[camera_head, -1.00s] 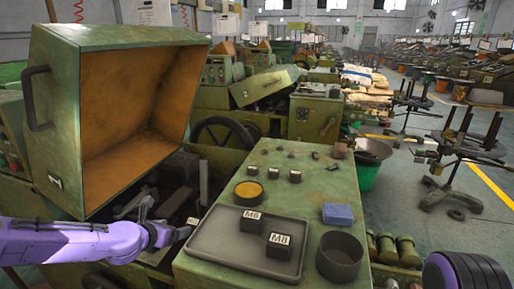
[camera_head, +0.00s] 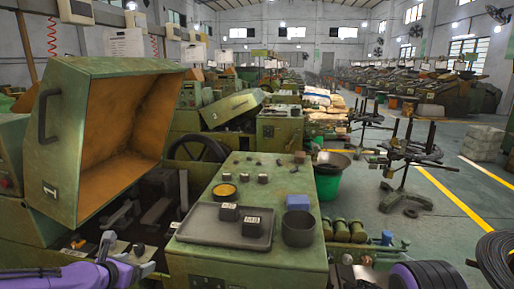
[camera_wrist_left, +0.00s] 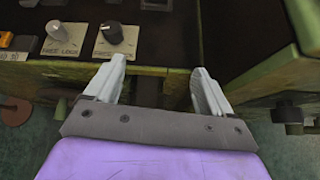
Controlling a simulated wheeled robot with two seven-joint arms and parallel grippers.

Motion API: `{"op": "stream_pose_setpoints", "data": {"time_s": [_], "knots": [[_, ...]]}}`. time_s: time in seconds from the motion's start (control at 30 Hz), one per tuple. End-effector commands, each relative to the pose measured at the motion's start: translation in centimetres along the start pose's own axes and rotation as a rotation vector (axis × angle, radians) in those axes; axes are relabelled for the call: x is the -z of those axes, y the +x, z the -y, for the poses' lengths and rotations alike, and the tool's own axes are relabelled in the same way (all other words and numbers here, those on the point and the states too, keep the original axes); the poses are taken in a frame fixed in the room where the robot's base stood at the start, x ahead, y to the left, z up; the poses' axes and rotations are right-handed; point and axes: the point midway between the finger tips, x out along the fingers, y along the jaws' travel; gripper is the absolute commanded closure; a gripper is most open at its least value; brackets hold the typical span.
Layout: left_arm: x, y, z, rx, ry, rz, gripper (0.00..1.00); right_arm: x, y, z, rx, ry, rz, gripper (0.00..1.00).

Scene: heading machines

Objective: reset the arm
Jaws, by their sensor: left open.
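My left arm comes in purple at the lower left of the head view. Its gripper (camera_head: 128,257) is beside the green machine, below the raised green cover (camera_head: 59,134) with its orange inside. In the left wrist view the left gripper (camera_wrist_left: 161,92) is open, its two pale fingers apart with nothing between them. Two knobs, one grey (camera_wrist_left: 55,29) and one black (camera_wrist_left: 113,33), are on a panel just beyond the left finger. My right gripper is not seen.
A green machine top (camera_head: 270,178) holds a dark tray (camera_head: 195,232) with two dark blocks, a blue block (camera_head: 298,202) and a round dark container (camera_head: 298,229). A green bucket (camera_head: 327,185) stands behind it. Open grey floor (camera_head: 450,225) lies at the right.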

Motion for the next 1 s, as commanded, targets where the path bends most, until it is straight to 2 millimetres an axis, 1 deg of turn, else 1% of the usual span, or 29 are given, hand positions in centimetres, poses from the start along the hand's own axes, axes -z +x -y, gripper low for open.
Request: {"op": "stream_pose_setpoints", "data": {"time_s": [0.27, 0.37, 0.47, 0.53, 0.57, 0.67, 0.7, 0.77, 0.8, 0.87, 0.9, 1.0], "knots": [[0.3, -0.1, -0.6, -0.069, 0.249, -0.005, 0.17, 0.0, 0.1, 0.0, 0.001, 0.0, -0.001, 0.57], [0.9, -0.4, -0.5, -0.101, 0.402, -0.026, 0.17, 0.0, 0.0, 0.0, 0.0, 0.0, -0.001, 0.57], [2.5, -0.6, 0.2, -0.128, 0.608, -0.079, 0.17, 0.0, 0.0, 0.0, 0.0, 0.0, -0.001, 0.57], [4.6, -0.7, 1.1, -0.133, 0.793, -0.14, 0.17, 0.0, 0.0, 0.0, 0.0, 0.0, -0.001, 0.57], [5.9, -0.8, 1.6, -0.128, 0.89, -0.177, 0.17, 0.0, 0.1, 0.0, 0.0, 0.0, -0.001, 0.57], [12.4, -1.6, 4.2, -0.058, 1.296, -0.336, 0.17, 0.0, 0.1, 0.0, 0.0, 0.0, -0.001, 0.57], [15.6, -2.4, 5.3, -0.002, 1.478, -0.406, 0.17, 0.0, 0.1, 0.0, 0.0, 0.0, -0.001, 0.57], [20.6, -4.1, 7.1, 0.111, 1.737, -0.499, 0.17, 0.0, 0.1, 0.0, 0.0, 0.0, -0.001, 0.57], [23.9, -5.6, 8.2, 0.198, 1.886, -0.549, 0.17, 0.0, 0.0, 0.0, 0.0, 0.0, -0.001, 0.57], [28.2, -8.0, 9.6, 0.337, 2.068, -0.598, 0.17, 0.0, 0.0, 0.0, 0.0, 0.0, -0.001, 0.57], [30.8, -9.7, 10.5, 0.427, 2.154, -0.617, 0.17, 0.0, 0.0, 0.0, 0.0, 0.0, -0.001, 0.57], [35.7, -13.3, 12.3, 0.623, 2.259, -0.63, 0.17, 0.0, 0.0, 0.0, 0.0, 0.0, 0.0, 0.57]]}}
